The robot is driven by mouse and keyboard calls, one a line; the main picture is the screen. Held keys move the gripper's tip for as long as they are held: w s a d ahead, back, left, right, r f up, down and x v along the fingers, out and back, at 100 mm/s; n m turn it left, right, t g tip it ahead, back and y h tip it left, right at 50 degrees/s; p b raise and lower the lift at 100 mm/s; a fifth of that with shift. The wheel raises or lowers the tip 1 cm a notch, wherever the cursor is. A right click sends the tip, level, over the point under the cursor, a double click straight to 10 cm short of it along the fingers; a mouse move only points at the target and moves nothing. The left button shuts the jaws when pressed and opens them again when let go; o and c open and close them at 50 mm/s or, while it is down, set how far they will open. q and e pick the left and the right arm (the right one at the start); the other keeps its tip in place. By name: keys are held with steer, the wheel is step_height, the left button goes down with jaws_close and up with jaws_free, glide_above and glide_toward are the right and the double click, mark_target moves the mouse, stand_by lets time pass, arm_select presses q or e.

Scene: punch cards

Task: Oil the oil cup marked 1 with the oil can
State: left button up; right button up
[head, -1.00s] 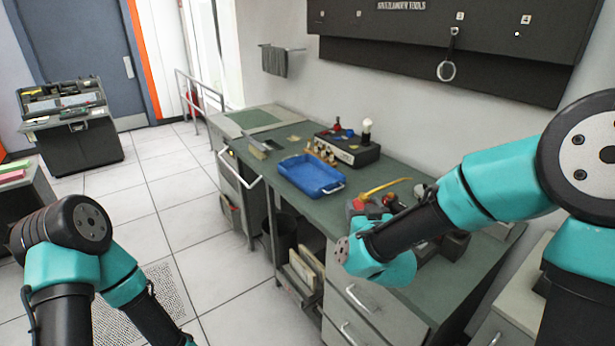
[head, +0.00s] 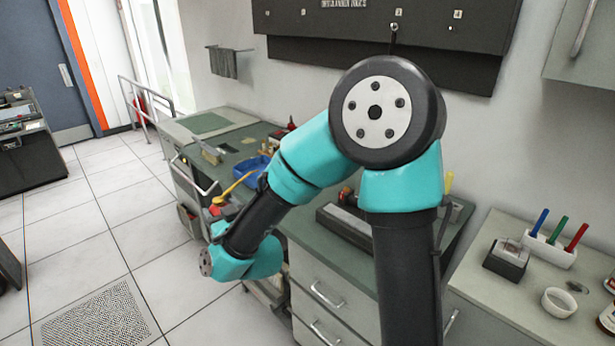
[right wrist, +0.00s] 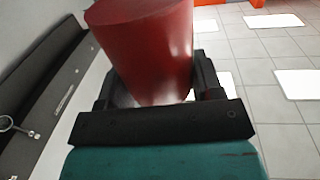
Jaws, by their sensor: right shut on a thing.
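The red oil can (head: 216,210) with its thin yellow spout (head: 238,184) is held near the front edge of the green-topped bench. My right gripper (head: 226,212) is shut on the can. In the right wrist view the red can body (right wrist: 150,45) sits between the two dark fingers of the gripper (right wrist: 155,82). The spout points up and right in the head view. The oil cups are hidden behind my right arm, and no cup mark 1 can be read. My left gripper is out of view.
A blue tray (head: 251,168) lies on the bench, partly behind my arm. A dark tool board (head: 380,28) hangs on the wall. A side counter (head: 505,300) at right holds a white holder (head: 548,249) with coloured markers and a small white bowl (head: 559,302).

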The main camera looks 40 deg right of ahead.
steer(key=w+d+f+m+g+h, duration=0.1)
steer(key=w+d+f+m+h, duration=0.3)
steer(key=d, duration=0.6)
steer(key=w+d+f+m+g+h, duration=0.1)
steer(key=w+d+m+h, duration=0.3)
steer(key=d, duration=0.6)
steer(key=w+d+f+m+g+h, duration=0.1)
steer(key=w+d+f+g+h, duration=0.15)
steer(key=w+d, duration=0.55)
steer(key=s+d+f+m+g+h, duration=0.1)
steer(key=s+d+f+m+h, duration=0.1)
steer(key=d, duration=1.1)
step_height(320, 180, down, 2)
steer(key=shift+d+f+m+g+h, duration=0.15)
steer(key=shift+m+g+h, duration=0.2)
steer(key=shift+m+h, duration=0.4)
steer(key=shift+w+a+m+h, duration=0.15)
steer(key=shift+m+h, duration=0.1)
steer(key=shift+m, duration=1.05)
steer(key=shift+w+a+m+h, duration=0.1)
steer(key=shift+m+h, duration=0.1)
steer(key=shift+m, duration=1.05)
steer(key=shift+w+a+m+h, duration=0.15)
steer(key=shift+m+h, duration=0.1)
steer(key=shift+m, duration=1.05)
